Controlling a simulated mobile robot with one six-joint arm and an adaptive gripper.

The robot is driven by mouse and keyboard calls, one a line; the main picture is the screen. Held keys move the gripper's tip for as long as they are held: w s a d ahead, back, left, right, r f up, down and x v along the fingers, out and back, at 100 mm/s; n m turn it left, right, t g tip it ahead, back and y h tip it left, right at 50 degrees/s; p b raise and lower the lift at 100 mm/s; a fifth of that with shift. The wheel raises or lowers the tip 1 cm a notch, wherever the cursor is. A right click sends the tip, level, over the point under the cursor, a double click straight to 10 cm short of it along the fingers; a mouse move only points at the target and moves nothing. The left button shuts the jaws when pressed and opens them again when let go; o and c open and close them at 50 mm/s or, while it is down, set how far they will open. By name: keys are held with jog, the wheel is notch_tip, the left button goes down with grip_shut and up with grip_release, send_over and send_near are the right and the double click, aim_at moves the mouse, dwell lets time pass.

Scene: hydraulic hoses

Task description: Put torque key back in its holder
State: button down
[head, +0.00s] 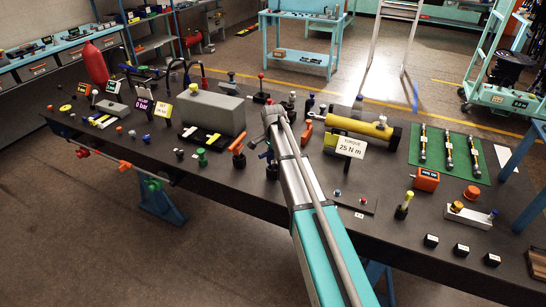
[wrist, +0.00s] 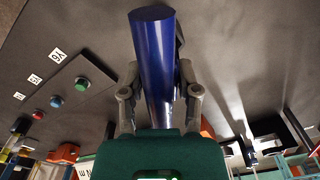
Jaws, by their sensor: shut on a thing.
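My gripper (wrist: 160,92) is shut on a blue cylindrical piece, which I take to be the torque key (wrist: 153,45), in the wrist view. Its flat dark blue end points toward the top of the picture; its lower part looks shiny between the fingers. In the head view my gripper (head: 272,115) is over the middle of the dark bench, and the key cannot be made out clearly there. A white sign reading "TORQUE 25 N m" (head: 351,147) stands right of my arm. I cannot tell which fixture is the key's holder.
A yellow cylinder (head: 357,125) lies behind the sign. A grey block (head: 209,112) stands left of my gripper. A green mat (head: 434,160) with several tools is at right. The wrist view shows a green button (wrist: 82,83) and an orange part (wrist: 206,129). The bench is crowded.

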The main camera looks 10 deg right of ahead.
jog(key=shift+f, duration=0.2)
jog(key=shift+c, duration=1.3)
grip_release()
jog(key=shift+r, duration=0.1)
notch_tip(320, 180, up, 12)
jog(key=p, duration=1.1)
jog(key=shift+p, duration=0.35)
jog(key=s+f+n+b, duration=0.2)
jog(key=s+n, duration=0.4)
jog(key=s, duration=0.8)
jog(key=s+f+n+b, duration=0.3)
jog(key=s+n, duration=0.4)
jog(key=s, duration=0.8)
jog(key=shift+a+f, duration=0.15)
